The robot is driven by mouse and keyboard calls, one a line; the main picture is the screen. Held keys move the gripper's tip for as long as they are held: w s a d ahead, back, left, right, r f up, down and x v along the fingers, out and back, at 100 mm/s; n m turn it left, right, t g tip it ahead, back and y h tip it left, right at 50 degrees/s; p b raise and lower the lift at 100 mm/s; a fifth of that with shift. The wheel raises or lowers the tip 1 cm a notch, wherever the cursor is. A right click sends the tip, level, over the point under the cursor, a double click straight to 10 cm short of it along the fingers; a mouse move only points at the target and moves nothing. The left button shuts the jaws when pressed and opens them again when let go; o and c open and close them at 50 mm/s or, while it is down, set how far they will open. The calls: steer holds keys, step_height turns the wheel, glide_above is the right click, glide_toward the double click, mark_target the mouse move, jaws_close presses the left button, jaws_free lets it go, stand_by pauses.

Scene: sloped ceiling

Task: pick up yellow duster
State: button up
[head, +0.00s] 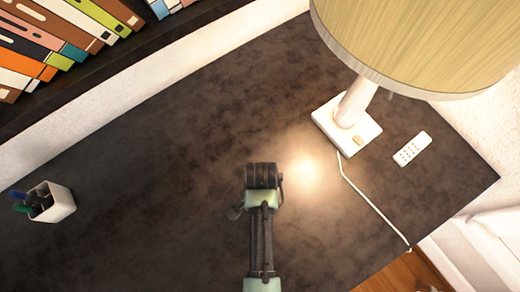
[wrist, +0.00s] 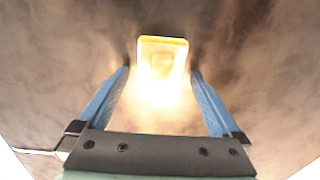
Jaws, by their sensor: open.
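The yellow duster (wrist: 164,42) shows in the wrist view as a small block with a yellow-orange edge, its lower part washed out by bright light. It lies on the dark tabletop (head: 160,140), between and just beyond my fingertips. My gripper (wrist: 161,72) is open, with one blue finger on each side of the duster and a gap on both sides. In the head view my arm reaches over the middle of the table, and neither the fingers nor the duster can be made out there.
A lamp (head: 412,45) with a wide shade stands at the upper right, its cord (head: 375,205) running to the table's edge. A white remote (head: 412,149) lies right of its base. A white pen cup (head: 52,203) stands at the left. Books (head: 50,50) fill a shelf behind. Table between is clear.

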steer(key=c, duration=1.4)
steer(key=shift+o, duration=0.2)
step_height(320, 180, up, 10)
steer(key=shift+r, duration=0.1)
steer(key=o, duration=0.7)
steer(key=c, duration=0.5)
steer(key=shift+d, duration=0.1)
